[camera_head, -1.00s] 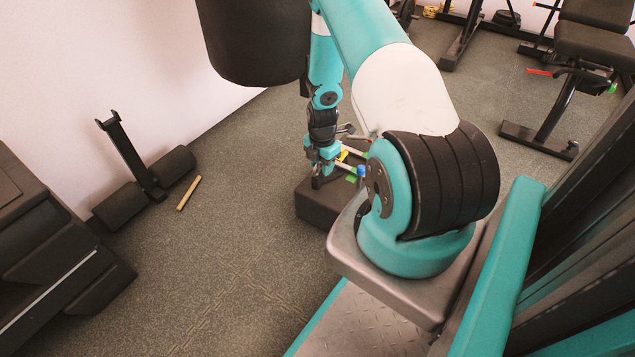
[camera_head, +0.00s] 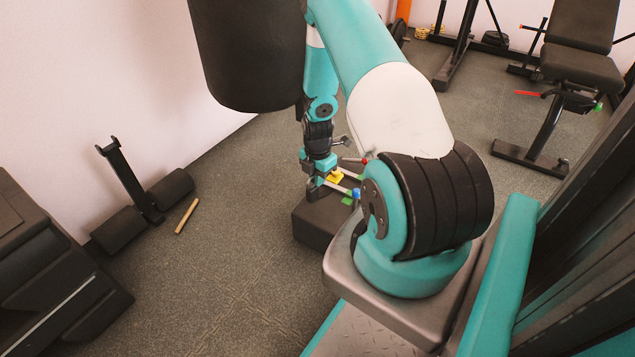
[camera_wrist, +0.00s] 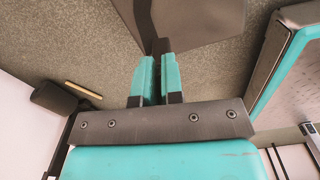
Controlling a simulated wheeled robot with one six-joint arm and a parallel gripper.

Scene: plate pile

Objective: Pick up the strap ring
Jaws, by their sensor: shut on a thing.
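My gripper (camera_head: 313,196) hangs at the end of my arm, beside and just over the left part of a dark block on the floor. In the wrist view its two teal fingers (camera_wrist: 157,80) are close together, with a narrow dark piece between their tips. I take this piece to be the strap ring (camera_wrist: 161,46). It is mostly hidden by the fingers and blends into the dark block (camera_wrist: 205,22), so its shape cannot be made out. In the head view the strap ring cannot be made out. The block (camera_head: 316,222) stands partly behind my arm's base.
Small yellow (camera_head: 335,177), green and blue pieces show near the block. A wooden stick (camera_head: 187,216) lies on the floor beside a black roller stand (camera_head: 130,180). A hanging black bag (camera_head: 247,55) is close to my arm.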

